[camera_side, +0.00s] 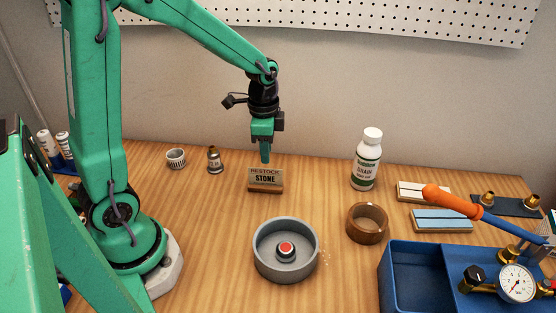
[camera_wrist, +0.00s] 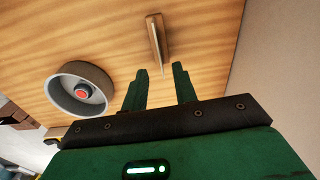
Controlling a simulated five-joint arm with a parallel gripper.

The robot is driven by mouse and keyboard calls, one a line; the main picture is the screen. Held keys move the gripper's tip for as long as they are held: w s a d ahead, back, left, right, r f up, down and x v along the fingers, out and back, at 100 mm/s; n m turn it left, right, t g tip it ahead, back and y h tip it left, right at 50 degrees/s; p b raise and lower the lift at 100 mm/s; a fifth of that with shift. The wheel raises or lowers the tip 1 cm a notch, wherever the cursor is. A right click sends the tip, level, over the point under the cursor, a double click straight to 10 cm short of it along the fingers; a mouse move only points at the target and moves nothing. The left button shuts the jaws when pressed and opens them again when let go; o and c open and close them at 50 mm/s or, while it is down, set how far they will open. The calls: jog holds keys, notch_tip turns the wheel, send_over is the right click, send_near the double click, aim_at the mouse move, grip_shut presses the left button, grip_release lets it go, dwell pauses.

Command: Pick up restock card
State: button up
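The restock card (camera_side: 265,177) is a small pale card lettered "RESTOCK STONE". It stands upright in a wooden holder (camera_side: 266,189) on the bench. In the wrist view the holder (camera_wrist: 155,30) is a narrow brown bar, and the card shows as a thin pale edge just beyond my fingertips. My gripper (camera_side: 265,160) points down, just above or behind the card; the side view does not settle which. In the wrist view my gripper (camera_wrist: 160,68) has its two green fingers apart, with nothing held between them.
A round grey dish (camera_side: 262,262) with a red-topped centre stands in front of the card. A brown ring (camera_side: 367,223), a white bottle (camera_side: 367,160) and a blue tray (camera_side: 415,252) are to the right. A small metal fitting (camera_side: 215,161) and a white ribbed cap (camera_side: 176,158) stand left.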

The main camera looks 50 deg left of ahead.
aim_at(266, 184)
jog(key=shift+m, duration=0.3)
jog(key=shift+s+a+f, duration=0.1)
jog(key=shift+f, duration=2.2)
jog(key=shift+a+f, duration=0.1)
jog(key=shift+f, duration=2.15)
grip_shut()
